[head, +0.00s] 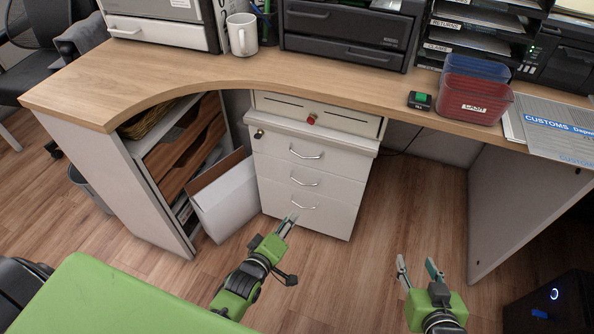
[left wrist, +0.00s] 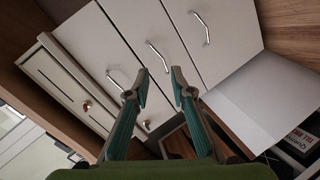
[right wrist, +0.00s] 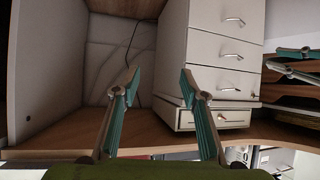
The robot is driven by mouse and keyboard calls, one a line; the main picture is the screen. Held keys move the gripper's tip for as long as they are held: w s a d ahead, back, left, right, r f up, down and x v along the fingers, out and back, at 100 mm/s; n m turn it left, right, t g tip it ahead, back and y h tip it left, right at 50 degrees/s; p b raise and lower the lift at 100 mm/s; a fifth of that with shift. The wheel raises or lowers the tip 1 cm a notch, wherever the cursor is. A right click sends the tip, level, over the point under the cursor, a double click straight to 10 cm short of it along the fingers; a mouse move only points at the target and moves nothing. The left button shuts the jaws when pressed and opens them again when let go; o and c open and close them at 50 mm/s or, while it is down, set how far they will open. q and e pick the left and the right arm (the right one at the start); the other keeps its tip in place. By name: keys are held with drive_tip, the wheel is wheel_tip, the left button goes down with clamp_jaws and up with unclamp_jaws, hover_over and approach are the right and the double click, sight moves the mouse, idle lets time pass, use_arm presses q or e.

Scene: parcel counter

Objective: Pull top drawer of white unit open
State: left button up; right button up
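The white unit (head: 333,219) stands under the counter with three drawer fronts, each with a silver bar handle. Its top drawer (head: 280,148) looks shut and has a keyhole lock (head: 258,134) at its upper left. The top handle (head: 306,153) also shows in the left wrist view (left wrist: 118,80) and the right wrist view (right wrist: 229,90). My left gripper (head: 291,219) is open and empty, in front of the unit, apart from the handles; its fingertips show in the left wrist view (left wrist: 159,74). My right gripper (head: 417,262) is open and empty, right of the unit.
A shallow drawer box with a red knob (head: 311,119) sits above the unit, below the counter (head: 170,75). An open cardboard box (head: 226,200) stands close at the unit's left. Floor (head: 392,210) is free to the unit's right, up to a grey panel (head: 500,205).

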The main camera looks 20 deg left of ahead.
use_arm(q)
drive_tip(key=w+a+r+n+t+b, duration=0.2)
drive_tip(key=w+r+n+t+b, duration=0.15)
drive_tip(key=r, duration=0.45)
drive_tip(key=n+b, duration=0.1)
drive_tip(key=b, duration=0.1)
approach(303, 157)
drive_tip(key=w, duration=0.3)
use_arm(e)
wheel_tip(303, 157, up, 20)
drive_tip(key=w+a+t+y, duration=0.2)
drive_tip(key=a+t+y, duration=0.1)
drive_tip(key=t, duration=0.5)
use_arm(q)
drive_tip(key=shift+y, duration=0.3)
drive_tip(key=shift+w+d+f+b, duration=0.15)
drive_tip(key=shift+w+b, duration=0.35)
drive_tip(key=shift+w, duration=1.3)
drive_tip(key=shift+w+d+f+b, duration=0.15)
drive_tip(key=shift+w+b, duration=0.3)
drive_tip(key=shift+w, duration=1.4)
use_arm(e)
drive_tip(key=s+r+t+y, duration=0.2)
drive_tip(key=s+r+t, duration=0.3)
drive_tip(key=r, duration=0.6)
drive_tip(key=shift+s+n+t, duration=0.15)
drive_tip(key=shift+n+t, duration=0.15)
drive_tip(key=shift+t, duration=0.2)
drive_tip(key=shift+d+r, duration=0.1)
